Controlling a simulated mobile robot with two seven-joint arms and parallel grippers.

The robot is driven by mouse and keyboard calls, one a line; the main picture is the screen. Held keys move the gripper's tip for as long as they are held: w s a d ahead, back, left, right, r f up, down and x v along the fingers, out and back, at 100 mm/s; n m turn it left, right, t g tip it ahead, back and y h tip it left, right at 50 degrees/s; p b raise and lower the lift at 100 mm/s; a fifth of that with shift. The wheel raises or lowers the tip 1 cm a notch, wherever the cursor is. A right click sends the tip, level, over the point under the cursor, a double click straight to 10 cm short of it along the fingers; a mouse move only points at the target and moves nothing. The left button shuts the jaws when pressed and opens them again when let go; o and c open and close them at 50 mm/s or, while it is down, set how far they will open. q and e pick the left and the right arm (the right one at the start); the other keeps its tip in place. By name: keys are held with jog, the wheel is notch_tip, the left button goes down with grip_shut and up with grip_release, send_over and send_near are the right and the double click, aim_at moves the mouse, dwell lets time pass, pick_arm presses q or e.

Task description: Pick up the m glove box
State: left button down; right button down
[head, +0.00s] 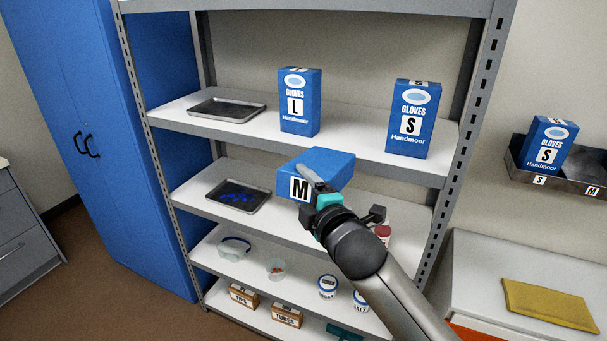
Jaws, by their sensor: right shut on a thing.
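The blue M glove box (325,165) is in the middle of the head view, in front of the shelf unit, at about the height of the second shelf. It is tilted and turned, with its white M label toward me. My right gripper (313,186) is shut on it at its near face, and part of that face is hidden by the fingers. I cannot tell whether the box touches the shelf. My left gripper is not in view.
An L glove box (300,102) and an S glove box (411,118) stand on the upper shelf (350,146). Dark trays (226,110) lie at left. Another S box (547,143) sits in a wall holder (572,180). Lower shelves hold goggles (234,248), tubs and small cartons.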

jog(key=shift+r+p, duration=0.35)
jog(key=shift+p, duration=0.15)
jog(key=shift+f+m+g, duration=0.15)
jog(key=shift+m+g, duration=0.55)
jog(key=shift+g, duration=0.1)
jog(key=m+g, duration=0.2)
jog(key=g, duration=0.1)
jog(key=shift+m+g, duration=0.3)
jog(key=m+g, duration=0.2)
jog(key=g, duration=0.1)
jog(key=shift+w+g, duration=0.1)
jog(key=shift+g, duration=0.2)
jog(key=m+g+y, duration=0.1)
jog(key=g, duration=0.2)
jog(key=shift+f+m, duration=0.1)
jog(key=shift+m, duration=0.3)
